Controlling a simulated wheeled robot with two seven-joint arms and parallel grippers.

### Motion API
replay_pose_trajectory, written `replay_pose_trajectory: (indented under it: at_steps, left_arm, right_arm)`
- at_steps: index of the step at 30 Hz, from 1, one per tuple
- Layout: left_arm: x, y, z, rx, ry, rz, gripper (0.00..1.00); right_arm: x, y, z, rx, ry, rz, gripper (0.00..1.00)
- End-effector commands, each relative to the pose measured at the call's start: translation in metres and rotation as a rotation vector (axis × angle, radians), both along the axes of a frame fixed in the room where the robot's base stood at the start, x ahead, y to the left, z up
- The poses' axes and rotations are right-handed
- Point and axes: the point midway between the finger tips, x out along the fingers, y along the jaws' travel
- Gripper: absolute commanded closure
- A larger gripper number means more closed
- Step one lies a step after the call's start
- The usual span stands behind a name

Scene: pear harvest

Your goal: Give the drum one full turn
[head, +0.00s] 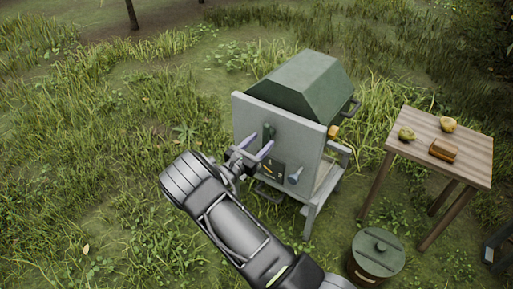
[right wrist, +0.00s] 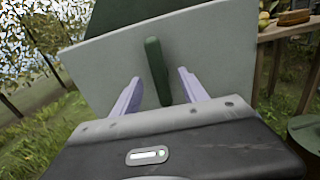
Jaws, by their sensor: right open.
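The dark green, faceted drum (head: 303,82) sits on a grey stand behind an upright grey panel (head: 250,112). A green upright handle (head: 267,133) stands out from the panel's front; it also shows in the right wrist view (right wrist: 157,70). My right gripper (head: 260,142) is open in front of the panel. Its two purple fingers lie on either side of the handle in the right wrist view, with gaps showing on both sides. I cannot tell whether the fingertips reach past it. My left gripper is not in view.
A lidded round bin (head: 376,255) is on the grass below. Open grass lies left.

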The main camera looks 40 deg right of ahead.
Motion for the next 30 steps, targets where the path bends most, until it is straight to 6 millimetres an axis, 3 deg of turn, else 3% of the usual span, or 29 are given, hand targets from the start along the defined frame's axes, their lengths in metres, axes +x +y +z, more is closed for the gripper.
replay_pose_trajectory:
  at_steps: [12, 21, 30]
  left_arm:
    - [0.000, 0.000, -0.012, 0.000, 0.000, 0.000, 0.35]
    - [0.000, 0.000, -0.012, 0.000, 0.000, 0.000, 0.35]
    - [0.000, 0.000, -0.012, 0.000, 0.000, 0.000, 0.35]
  right_arm:
    - [0.009, -0.032, -0.001, 0.001, 0.000, -0.001, 0.49]
    - [0.010, -0.035, 0.000, 0.000, 0.000, 0.000, 0.49]
    - [0.010, -0.034, 0.000, 0.000, 0.000, 0.000, 0.73]
